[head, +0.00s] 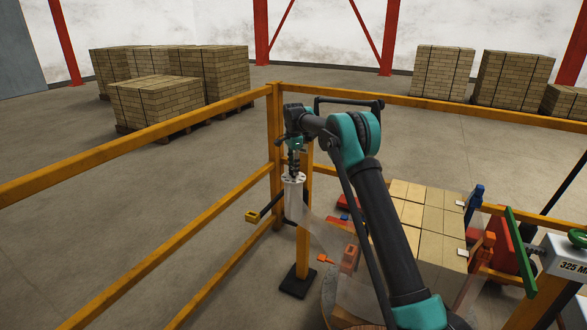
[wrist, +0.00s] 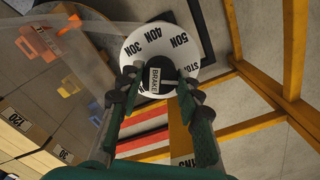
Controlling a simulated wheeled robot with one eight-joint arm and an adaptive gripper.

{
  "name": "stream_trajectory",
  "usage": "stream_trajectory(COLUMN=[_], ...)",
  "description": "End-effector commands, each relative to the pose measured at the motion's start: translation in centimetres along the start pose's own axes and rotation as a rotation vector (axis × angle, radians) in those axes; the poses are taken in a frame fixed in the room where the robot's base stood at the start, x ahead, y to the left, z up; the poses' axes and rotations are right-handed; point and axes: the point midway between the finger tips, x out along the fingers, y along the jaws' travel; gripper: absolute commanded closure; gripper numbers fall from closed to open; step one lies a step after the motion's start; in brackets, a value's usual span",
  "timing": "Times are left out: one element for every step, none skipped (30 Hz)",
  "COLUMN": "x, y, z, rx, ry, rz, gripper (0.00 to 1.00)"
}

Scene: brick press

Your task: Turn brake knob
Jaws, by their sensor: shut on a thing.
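The brake knob (wrist: 170,74) is dark and carries a small "BRAKE" label. It sits at the middle of a round white dial (wrist: 187,43) marked 30N, 40N, 50N and a partly cut-off "STO". My gripper (wrist: 158,84) has one finger on each side of the knob and is shut on it. In the head view my gripper (head: 294,158) points down onto the top of the white brake cylinder (head: 293,186). The knob itself is hidden there by the fingers. Any pointer on the knob is too small to tell.
Orange rails (head: 180,133) and a post stand close around the brake. Brick stacks (head: 225,73) stand at the back. The floor at left is clear.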

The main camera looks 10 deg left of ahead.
Motion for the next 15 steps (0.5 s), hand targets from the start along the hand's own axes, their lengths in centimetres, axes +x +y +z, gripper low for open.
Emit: stream_trajectory(x=[-0.05, -0.05, -0.05, -0.04, -0.04, -0.03, -0.03, -0.03, -0.02, -0.02, -0.02, -0.02, -0.02, -0.05, -0.14], y=[-0.06, -0.06, -0.05, -0.05, -0.05, -0.04, -0.03, -0.03, -0.03, -0.03, -0.02, -0.02, -0.02, -0.02, -0.01], z=[-0.01, -0.01, -0.01, -0.01, 0.00, 0.00, 0.00, 0.00, 0.00, 0.00, 0.00, 0.00, 0.00, 0.00, 0.00], rx=[0.001, 0.001, 0.000, 0.000, 0.000, 0.000, 0.000, 0.000, 0.000, 0.000, 0.000, 0.000, 0.000, 0.000, 0.000], ry=[0.000, 0.000, 0.000, 0.000, 0.000, 0.000, 0.000, 0.000, 0.000, 0.000, 0.000, 0.000, 0.000, 0.000, 0.000], rz=[-0.002, -0.002, -0.002, -0.002, -0.002, -0.001, -0.001, -0.001, -0.001, -0.001, -0.001, -0.001, -0.001, -0.001, -0.001], gripper=[0.63, 0.59, 0.54, 0.51, 0.47, 0.44, 0.44, 0.44, 0.44, 0.44, 0.44, 0.44, 0.44, 0.44, 0.44])
